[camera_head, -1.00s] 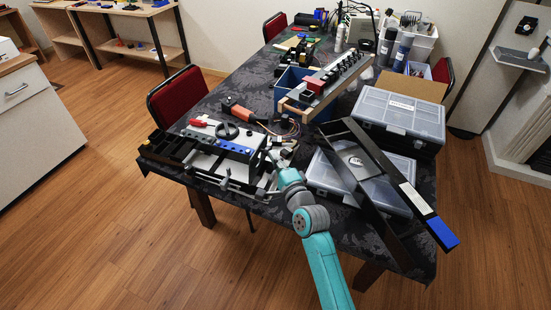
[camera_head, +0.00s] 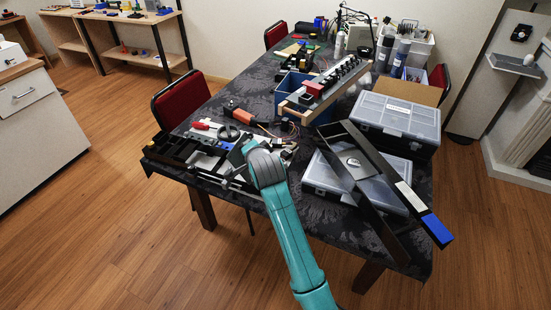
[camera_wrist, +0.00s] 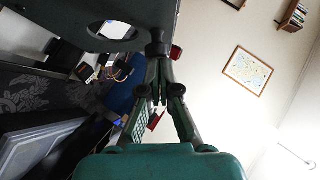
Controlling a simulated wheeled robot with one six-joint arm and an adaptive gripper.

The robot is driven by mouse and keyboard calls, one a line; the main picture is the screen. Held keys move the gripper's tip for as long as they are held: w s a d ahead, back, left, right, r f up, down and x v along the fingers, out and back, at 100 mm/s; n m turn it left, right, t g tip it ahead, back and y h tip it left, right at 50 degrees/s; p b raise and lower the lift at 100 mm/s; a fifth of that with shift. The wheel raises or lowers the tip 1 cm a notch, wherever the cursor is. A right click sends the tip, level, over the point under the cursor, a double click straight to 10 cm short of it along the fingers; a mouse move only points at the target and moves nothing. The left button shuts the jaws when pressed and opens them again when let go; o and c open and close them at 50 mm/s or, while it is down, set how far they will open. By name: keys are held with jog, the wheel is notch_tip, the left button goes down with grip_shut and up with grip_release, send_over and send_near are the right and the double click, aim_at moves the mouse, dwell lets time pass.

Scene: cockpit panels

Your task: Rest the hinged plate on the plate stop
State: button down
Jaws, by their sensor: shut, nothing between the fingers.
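The panel unit with the hinged plate stands at the near left corner of the table. In the head view its black frame (camera_head: 172,150) and red handle (camera_head: 203,126) show, while my arm covers its right part. In the wrist view a grey plate with a round hole (camera_wrist: 72,20) fills the upper left; I take it for the hinged plate, seen raised. My gripper (camera_wrist: 158,52) is shut and empty, its tips at or near a dark round part with red ends beside the plate's edge. I cannot tell whether they touch. The plate stop cannot be made out.
A long black channel with a blue end (camera_head: 437,229) lies across a lidded grey case (camera_head: 325,172) at right. A second case (camera_head: 398,118) stands behind. An orange-handled tool (camera_head: 240,116) and wires lie behind the panel. Open floor lies in front of the table.

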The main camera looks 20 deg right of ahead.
aim_at(238, 144)
jog(key=w+a+g, duration=0.1)
jog(key=w+a+n+g+h, duration=0.1)
jog(key=a, duration=0.1)
jog(key=shift+w+f+n+h, duration=0.3)
jog(key=shift+f, duration=0.1)
jog(key=shift+w+a+f+n+g+h, duration=0.3)
jog(key=shift+w+a+f+n+g, duration=0.1)
jog(key=shift+w+a+f+g, duration=0.15)
jog(key=shift+w+a+f+g+h, duration=0.3)
jog(key=shift+a+g, duration=0.05)
jog(key=shift+f, duration=0.1)
